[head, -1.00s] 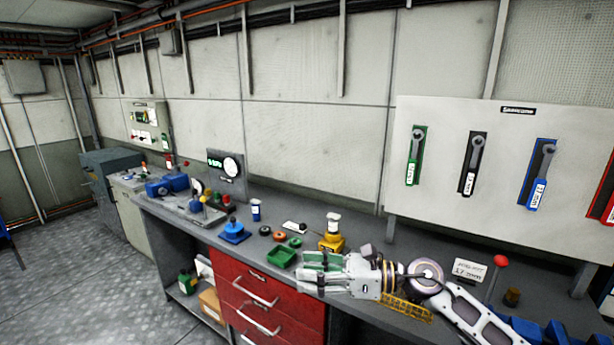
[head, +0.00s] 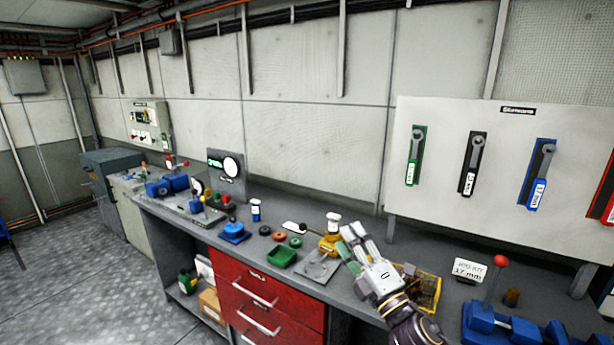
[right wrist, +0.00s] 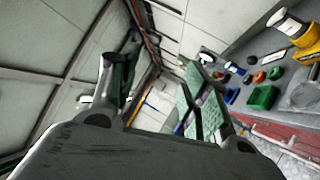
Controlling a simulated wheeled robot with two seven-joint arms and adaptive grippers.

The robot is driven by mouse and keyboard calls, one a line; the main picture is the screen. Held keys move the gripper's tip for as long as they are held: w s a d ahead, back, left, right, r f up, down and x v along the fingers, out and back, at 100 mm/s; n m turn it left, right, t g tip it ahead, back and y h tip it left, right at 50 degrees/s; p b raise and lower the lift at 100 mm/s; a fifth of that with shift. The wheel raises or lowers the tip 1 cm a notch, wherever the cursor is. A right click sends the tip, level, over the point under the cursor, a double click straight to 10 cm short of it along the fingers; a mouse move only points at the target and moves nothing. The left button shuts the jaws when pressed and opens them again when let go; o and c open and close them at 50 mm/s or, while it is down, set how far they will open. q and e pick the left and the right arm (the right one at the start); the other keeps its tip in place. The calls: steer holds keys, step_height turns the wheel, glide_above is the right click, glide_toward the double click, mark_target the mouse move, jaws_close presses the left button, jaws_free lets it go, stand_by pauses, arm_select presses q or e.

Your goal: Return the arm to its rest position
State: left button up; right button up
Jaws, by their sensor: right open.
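My right gripper (head: 353,243) is in the head view, above the front part of the workbench, its fingers pointing up and away toward the wall. Its fingers are spread and nothing is between them. In the right wrist view its two fingers (right wrist: 155,95) stand apart, with wall and ceiling showing between them. The right arm comes in from the bottom edge of the head view. My left gripper is not in view.
A green tray (head: 281,257), a grey plate (head: 317,266) and a blue block (head: 234,232) stand on the bench left of the gripper. A red-knobbed lever (head: 500,262) and a blue vise (head: 490,322) are at right. Wrenches hang on a white panel (head: 440,120).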

steer(key=s+d+f+m+g+h, duration=0.3)
steer(key=d+f+m+h, duration=0.3)
steer(key=f+m, duration=0.3)
steer(key=s+d+f+m+g+h, duration=0.2)
steer(key=d+f+m+g+h, duration=0.3)
steer(key=f+m, duration=0.45)
steer(key=s+d+f+m+g+y, duration=0.15)
steer(key=s+f+g, duration=0.25)
steer(key=s+f, duration=0.5)
steer(key=s+f+m+g+h, duration=0.1)
steer(key=s+f+m+g, duration=0.2)
steer(key=s+f+g, duration=0.55)
steer(key=s+f+t, duration=0.1)
steer(key=s+f, duration=0.2)
steer(key=f, duration=1.3)
steer(key=s+f+t, duration=0.2)
steer(key=s+f, duration=0.1)
steer(key=f, duration=1.2)
steer(key=s+d+f, duration=0.2)
steer(key=s+f, duration=0.8)
steer(key=s, duration=0.1)
steer(key=s+d+f+g, duration=0.1)
steer(key=s+f, duration=0.8)
steer(key=s, duration=0.1)
steer(key=shift+s+d+f+n, duration=0.3)
steer(key=shift+s+d+f, duration=0.05)
steer(key=shift+s+f, duration=0.05)
steer(key=shift+g, duration=0.25)
